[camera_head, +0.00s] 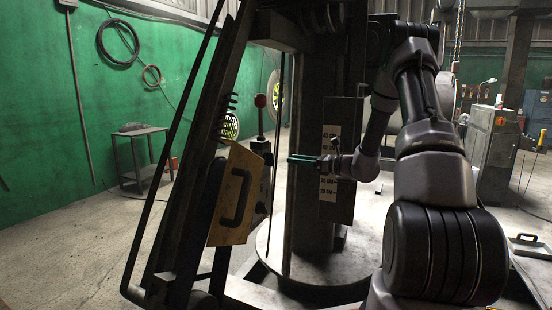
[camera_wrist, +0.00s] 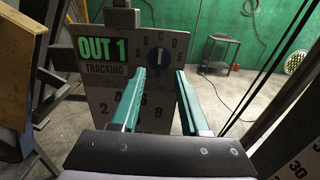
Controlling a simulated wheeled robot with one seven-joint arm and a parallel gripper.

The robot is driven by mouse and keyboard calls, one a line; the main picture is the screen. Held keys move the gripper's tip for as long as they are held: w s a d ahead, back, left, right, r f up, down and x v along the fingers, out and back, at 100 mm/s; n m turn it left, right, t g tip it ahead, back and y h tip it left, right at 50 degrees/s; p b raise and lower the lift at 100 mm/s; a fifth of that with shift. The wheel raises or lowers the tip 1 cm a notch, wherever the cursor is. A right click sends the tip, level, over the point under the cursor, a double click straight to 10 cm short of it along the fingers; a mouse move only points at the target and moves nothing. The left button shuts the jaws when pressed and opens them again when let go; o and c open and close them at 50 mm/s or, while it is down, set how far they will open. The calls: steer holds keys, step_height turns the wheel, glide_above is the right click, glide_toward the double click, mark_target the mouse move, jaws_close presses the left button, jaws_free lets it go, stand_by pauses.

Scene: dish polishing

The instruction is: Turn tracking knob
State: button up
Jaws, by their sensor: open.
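The tracking knob (camera_wrist: 158,58) is a round dark knob with a pale pointer line, set on a grey panel (camera_wrist: 98,105). The panel is marked "OUT 1" and "TRACKING", with letters around the knob and numbers below it. My gripper (camera_wrist: 161,74) is open, with its two green fingers pointing toward the panel. In the wrist view the knob appears just beyond and between the fingertips, with no contact visible. In the head view my gripper (camera_head: 290,159) reaches left toward the machine. The knob cannot be made out there, and the fingers hide part of the panel in the wrist view.
A yellow board with a black handle (camera_head: 233,197) stands left of my gripper on the machine's dark frame (camera_head: 190,150). A red-topped lever (camera_head: 260,101) rises close by. A small table (camera_head: 140,158) is farther left.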

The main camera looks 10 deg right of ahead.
mark_target(269, 160)
steer(key=x, duration=0.8)
jaws_close()
